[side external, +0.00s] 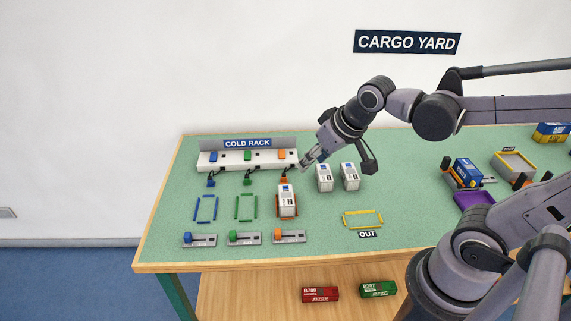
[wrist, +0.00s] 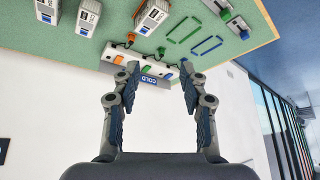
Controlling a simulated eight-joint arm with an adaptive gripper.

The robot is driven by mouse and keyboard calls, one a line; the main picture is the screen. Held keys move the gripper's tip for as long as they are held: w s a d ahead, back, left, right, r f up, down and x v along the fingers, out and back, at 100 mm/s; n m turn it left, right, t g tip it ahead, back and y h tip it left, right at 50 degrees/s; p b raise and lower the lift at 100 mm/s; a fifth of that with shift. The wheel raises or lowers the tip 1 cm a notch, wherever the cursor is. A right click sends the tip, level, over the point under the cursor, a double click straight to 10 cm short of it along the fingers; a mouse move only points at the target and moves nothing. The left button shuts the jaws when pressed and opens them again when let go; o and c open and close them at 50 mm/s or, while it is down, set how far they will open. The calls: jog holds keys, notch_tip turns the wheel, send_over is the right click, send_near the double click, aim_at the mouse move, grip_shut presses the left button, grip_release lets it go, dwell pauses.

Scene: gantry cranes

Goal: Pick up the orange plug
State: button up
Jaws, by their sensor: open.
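The orange plug (side external: 284,180) hangs on a short dark cord in front of the cold rack (side external: 204,167), just behind a white container (side external: 288,204) in an orange-red frame. In the wrist view the orange plug (wrist: 131,39) shows above and left of the fingers. My gripper (side external: 305,163) is above the rack's right end, up and to the right of the plug and apart from it. The wrist view shows my gripper (wrist: 159,76) open, with nothing between its fingers.
A green plug (side external: 248,181) and a blue plug (side external: 211,181) hang to the left, before empty green and blue frames. Two more white containers (side external: 324,177) (side external: 350,176) stand right of my gripper. Switch plates line the table's front. The yellow OUT frame (side external: 347,220) is empty.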

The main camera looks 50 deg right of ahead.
jog(key=w+d+f+m+g+h, duration=0.1)
jog(key=w+d+f+m+g, duration=0.2)
jog(key=w, duration=0.6)
jog(key=m+h, duration=0.2)
jog(key=m, duration=0.2)
send_near(284, 175)
jog(key=shift+x, duration=2.2)
jog(key=x, duration=0.4)
jog(key=shift+w+d, duration=0.1)
jog(key=shift+w+d+f, duration=0.1)
jog(key=shift+w+f, duration=0.05)
jog(key=shift+f, duration=0.45)
grip_shut()
